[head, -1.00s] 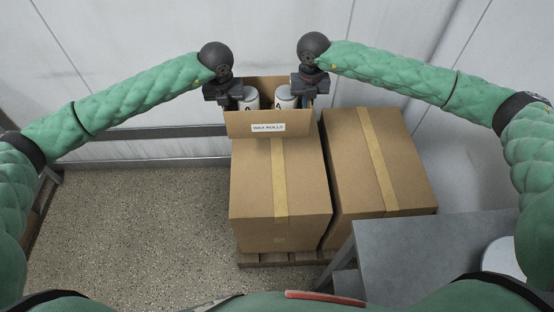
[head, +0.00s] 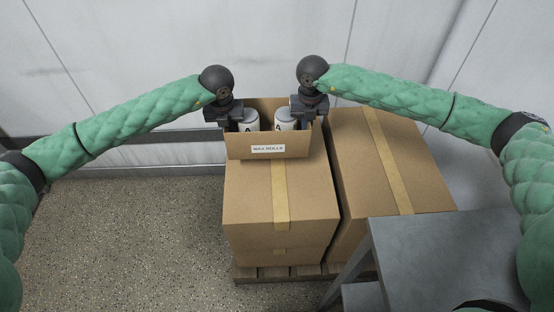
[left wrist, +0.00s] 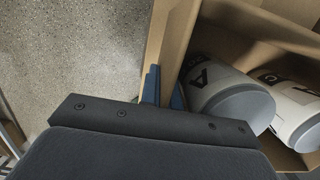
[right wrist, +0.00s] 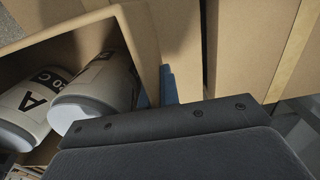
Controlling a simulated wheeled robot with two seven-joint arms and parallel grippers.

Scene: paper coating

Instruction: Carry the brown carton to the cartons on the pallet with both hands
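My left gripper (head: 232,118) is shut on the carton's left wall (left wrist: 168,45), blue fingers on either side. My right gripper (head: 303,117) is shut on its right wall (right wrist: 146,40) in the same way.
A grey metal table (head: 440,255) stands at the front right, close to the right large carton. A pale panel wall (head: 120,60) with a grey rail (head: 180,133) is behind. The speckled floor (head: 130,235) at the left is clear.

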